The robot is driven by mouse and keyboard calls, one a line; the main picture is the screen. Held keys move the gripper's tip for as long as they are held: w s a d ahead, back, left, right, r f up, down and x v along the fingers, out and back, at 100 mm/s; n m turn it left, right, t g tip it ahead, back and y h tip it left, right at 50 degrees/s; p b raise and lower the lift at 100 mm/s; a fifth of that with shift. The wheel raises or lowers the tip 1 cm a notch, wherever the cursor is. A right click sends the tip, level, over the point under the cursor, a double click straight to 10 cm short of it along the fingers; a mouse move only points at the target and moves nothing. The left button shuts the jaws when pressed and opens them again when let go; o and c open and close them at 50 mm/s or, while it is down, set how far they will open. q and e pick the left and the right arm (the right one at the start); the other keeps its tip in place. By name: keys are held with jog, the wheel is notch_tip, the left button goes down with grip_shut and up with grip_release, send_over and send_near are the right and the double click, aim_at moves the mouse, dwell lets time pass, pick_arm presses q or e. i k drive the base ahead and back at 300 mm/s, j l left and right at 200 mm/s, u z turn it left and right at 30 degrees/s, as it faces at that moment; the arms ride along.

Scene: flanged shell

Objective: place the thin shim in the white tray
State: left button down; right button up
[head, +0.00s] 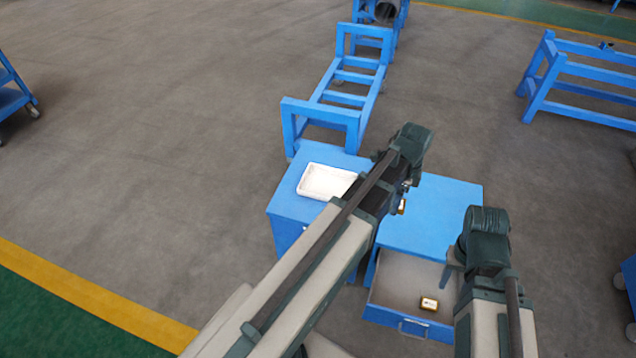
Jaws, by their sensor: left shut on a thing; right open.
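The white tray (313,194) lies on the left blue cabinet top, left of my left arm, and its visible inside looks empty. My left gripper (405,196) is mostly hidden behind its own arm, over the right blue cabinet top. It is shut on a small tan and white piece (402,207), which I take for the thin shim; its shape is mostly hidden. My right gripper (452,266) is at the right edge of the open drawer, open and partly hidden by its wrist. A similar small piece (429,303) lies in the drawer.
The open drawer (385,311) sticks out below the right cabinet top (452,203). A blue frame stand (338,108) stands behind the cabinets. Another blue stand (588,84) is at the far right.

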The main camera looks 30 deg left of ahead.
aim_at(328, 186)
jog(key=j, duration=0.6)
jog(key=k+j, duration=0.15)
jog(key=j, duration=1.1)
jog(key=k, duration=0.05)
